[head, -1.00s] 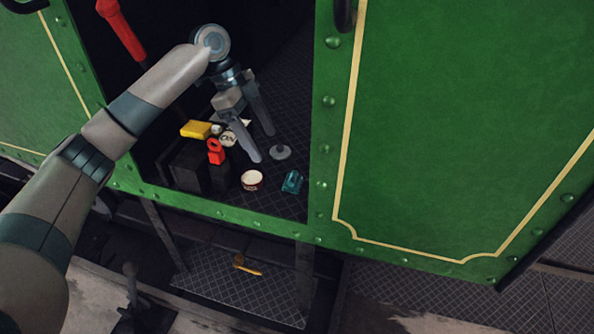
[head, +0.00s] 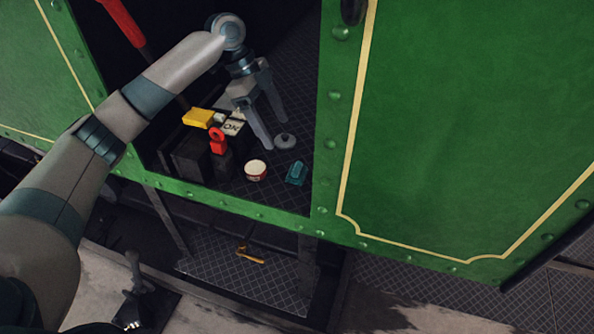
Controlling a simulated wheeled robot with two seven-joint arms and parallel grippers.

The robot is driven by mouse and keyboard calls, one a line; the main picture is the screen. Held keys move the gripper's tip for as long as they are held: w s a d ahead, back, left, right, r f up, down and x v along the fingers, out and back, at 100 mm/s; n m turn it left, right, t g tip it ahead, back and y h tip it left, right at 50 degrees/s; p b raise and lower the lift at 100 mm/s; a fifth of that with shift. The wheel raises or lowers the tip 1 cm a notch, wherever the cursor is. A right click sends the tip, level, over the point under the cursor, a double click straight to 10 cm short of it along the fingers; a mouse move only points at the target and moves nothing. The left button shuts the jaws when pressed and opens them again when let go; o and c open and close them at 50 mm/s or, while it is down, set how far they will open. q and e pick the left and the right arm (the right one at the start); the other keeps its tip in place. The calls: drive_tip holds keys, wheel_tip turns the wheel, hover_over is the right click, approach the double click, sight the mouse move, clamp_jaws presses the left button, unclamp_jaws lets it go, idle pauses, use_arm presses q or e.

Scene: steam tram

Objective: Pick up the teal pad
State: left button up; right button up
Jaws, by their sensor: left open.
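The teal pad (head: 297,173) lies on the dark tread-plate floor inside the green doorway, near the sill at the right. My left gripper (head: 275,138) reaches in from the left and is open and empty, its two fingers pointing down. It is above and behind the pad, apart from it. One fingertip shows close to a small grey knobbed disc (head: 285,141). My right gripper is not in view.
A white-topped tin (head: 256,170) stands left of the pad. A red ring-topped object (head: 217,141), a yellow block (head: 198,117) and a lettered sign (head: 234,127) are further left, by dark boxes. The green door edge (head: 330,150) bounds the right. A yellow-orange tool (head: 250,255) lies on the step below.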

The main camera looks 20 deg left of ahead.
use_arm(q)
drive_tip(key=p, duration=0.3)
hover_over(294, 167)
drive_tip(key=a, duration=0.2)
drive_tip(key=f, duration=0.7)
drive_tip(key=shift+s+d+f, duration=0.15)
drive_tip(key=shift+s+f, duration=0.2)
drive_tip(key=shift+f, duration=0.05)
drive_tip(key=shift+d+f, duration=0.15)
drive_tip(key=shift+f, duration=0.4)
drive_tip(key=shift+w+d+f+p, duration=0.1)
drive_tip(key=shift+f+p, duration=0.2)
drive_tip(key=shift+p, duration=0.05)
drive_tip(key=p+x, duration=0.2)
drive_tip(key=x, duration=0.1)
drive_tip(key=shift+w+f, duration=0.15)
drive_tip(key=shift+f, duration=0.65)
drive_tip(key=shift+c, duration=0.4)
drive_tip(key=c, duration=1)
